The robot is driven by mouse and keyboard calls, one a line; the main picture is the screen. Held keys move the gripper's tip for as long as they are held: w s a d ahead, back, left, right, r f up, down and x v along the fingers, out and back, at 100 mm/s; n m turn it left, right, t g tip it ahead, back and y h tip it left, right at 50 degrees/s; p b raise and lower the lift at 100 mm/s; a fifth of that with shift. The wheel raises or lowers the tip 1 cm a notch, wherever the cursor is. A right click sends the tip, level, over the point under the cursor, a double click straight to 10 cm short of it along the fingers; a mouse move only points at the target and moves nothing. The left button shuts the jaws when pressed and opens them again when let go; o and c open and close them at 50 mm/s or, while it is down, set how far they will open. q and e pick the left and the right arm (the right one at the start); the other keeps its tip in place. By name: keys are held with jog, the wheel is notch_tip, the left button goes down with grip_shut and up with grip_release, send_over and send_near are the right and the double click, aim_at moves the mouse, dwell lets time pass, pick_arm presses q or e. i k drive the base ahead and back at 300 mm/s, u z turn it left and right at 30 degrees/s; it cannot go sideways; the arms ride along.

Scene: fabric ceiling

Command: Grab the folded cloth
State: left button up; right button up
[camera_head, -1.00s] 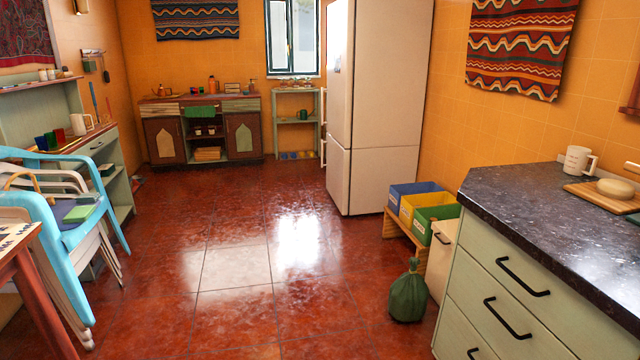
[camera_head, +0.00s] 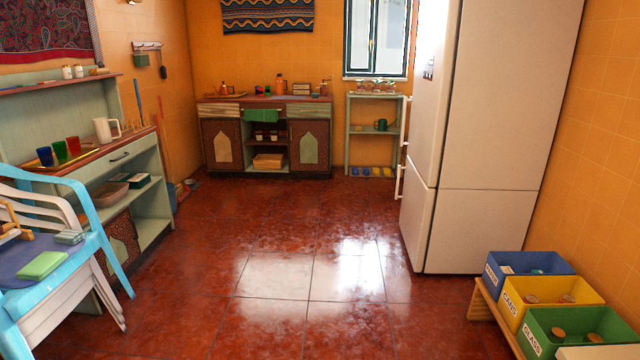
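A flat light green item (camera_head: 41,265), which looks like a folded cloth or sponge, lies on a dark blue-grey cloth or mat (camera_head: 18,258) on the seat of the light blue chair (camera_head: 103,225) at the left edge. A smaller grey-green block-like item (camera_head: 69,237) lies just behind it. A green cloth (camera_head: 262,115) also hangs over the front of the far cabinet (camera_head: 243,146). I cannot tell for certain which of these is the folded cloth. Neither of my grippers is in view.
The red tiled floor (camera_head: 290,235) is clear through the middle. A hutch with shelves (camera_head: 152,180) stands behind the chair. A white fridge (camera_head: 490,140) stands at right. Blue (camera_head: 558,262), yellow (camera_head: 510,298) and green (camera_head: 538,340) bins sit at lower right.

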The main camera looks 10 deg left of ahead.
aim_at(67, 237)
jog(key=u, duration=0.4)
jog(key=i, duration=2.3)
jog(key=u, duration=1.85)
jog(key=i, duration=1.15)
jog(key=u, duration=1.4)
jog(key=i, duration=0.3)
jog(key=u, duration=0.15)
